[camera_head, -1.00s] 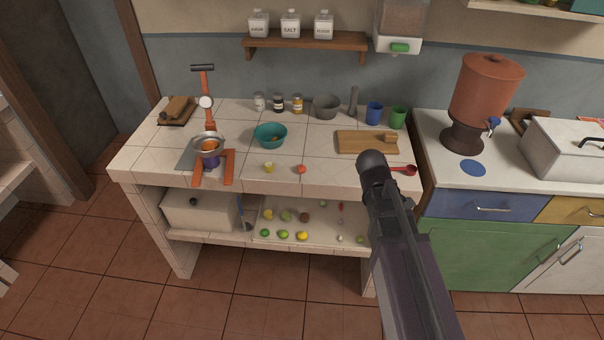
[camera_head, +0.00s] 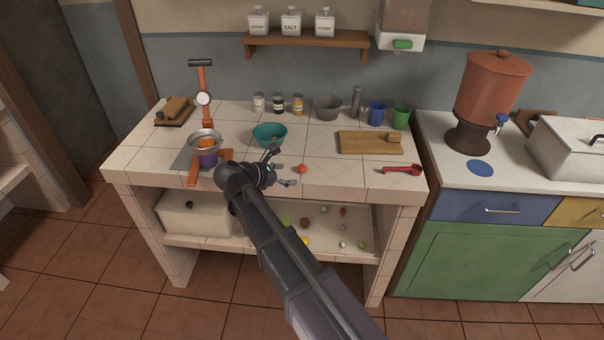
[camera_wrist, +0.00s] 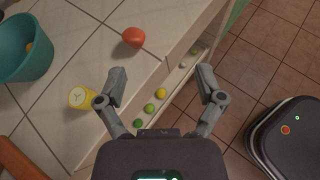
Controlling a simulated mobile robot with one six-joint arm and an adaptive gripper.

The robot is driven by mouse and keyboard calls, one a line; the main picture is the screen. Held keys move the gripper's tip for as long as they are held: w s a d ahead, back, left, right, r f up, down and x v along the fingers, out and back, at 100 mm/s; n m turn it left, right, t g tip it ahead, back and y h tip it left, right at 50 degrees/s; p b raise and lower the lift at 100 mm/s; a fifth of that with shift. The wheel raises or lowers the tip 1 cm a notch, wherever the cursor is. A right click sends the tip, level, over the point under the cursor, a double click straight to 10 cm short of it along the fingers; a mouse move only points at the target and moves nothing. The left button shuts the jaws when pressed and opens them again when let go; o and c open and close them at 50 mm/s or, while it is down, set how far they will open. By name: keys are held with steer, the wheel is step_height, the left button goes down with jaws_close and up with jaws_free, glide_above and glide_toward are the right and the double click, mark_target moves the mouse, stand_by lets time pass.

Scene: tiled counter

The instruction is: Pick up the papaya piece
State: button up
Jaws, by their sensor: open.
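A red-orange rounded piece (camera_head: 302,169) lies near the counter's front edge, and it also shows in the wrist view (camera_wrist: 134,38). A short yellow cylindrical piece with a Y-like mark on top (camera_wrist: 82,97) stands left of it, close to the edge; my arm hides it in the head view. I cannot tell for sure which is the papaya piece. A teal bowl (camera_head: 268,136) holds a small orange piece (camera_wrist: 29,47). My gripper (camera_head: 284,166) is open and empty at the counter's front edge. In the wrist view its fingers (camera_wrist: 161,75) stand apart, with the yellow piece beside the left finger.
A cutting board (camera_head: 370,143) and red scoop (camera_head: 403,170) lie at the right. Jars and cups line the back. Several fruits lie on the lower shelf. The counter's middle right is clear.

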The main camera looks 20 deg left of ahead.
steer(key=n+t, duration=0.1)
steer(key=n, duration=0.1)
glide_toward(300, 168)
steer(key=s+r, duration=0.1)
steer(key=s, duration=0.1)
steer(key=shift+s+a, duration=0.25)
steer(key=shift+a, duration=0.25)
steer(key=shift+w+d+b, duration=0.1)
steer(key=shift+b, duration=0.2)
steer(key=b+x, duration=0.2)
steer(key=x, duration=0.5)
steer(key=shift+w+f+b, duration=0.15)
steer(key=shift+w+b, duration=0.05)
steer(key=shift+b, duration=0.2)
steer(key=shift+w+d+f, duration=0.15)
steer(key=shift+w+d, duration=0.05)
steer(key=shift+w, duration=0.3)
steer(key=shift+b+x, duration=1.2)
steer(key=shift+x, duration=1.4)
steer(key=shift+a, duration=0.1)
